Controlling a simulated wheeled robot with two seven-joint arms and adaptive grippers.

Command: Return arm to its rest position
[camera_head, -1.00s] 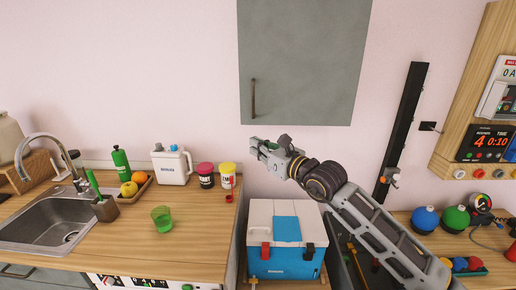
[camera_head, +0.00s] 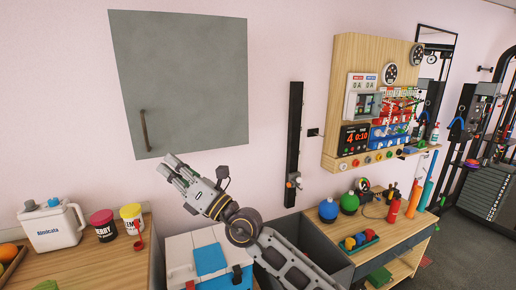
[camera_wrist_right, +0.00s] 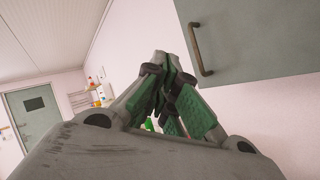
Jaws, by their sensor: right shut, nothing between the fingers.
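My right arm comes up from the bottom of the head view. Its gripper (camera_head: 174,171) points up and left, in the air in front of the pink wall, just below the grey wall cabinet (camera_head: 180,75). In the right wrist view the green-padded fingers (camera_wrist_right: 165,75) meet at their tips, shut with nothing between them. The cabinet and its handle (camera_wrist_right: 200,50) show at the upper right there. My left gripper is not in view.
A white and blue cooler box (camera_head: 205,262) stands below my right arm. A wooden counter (camera_head: 110,265) with a white jug (camera_head: 48,226) and two jars lies at left. A workbench (camera_head: 385,238) with colored bottles stands at right. A black vertical rail (camera_head: 293,145) is on the wall.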

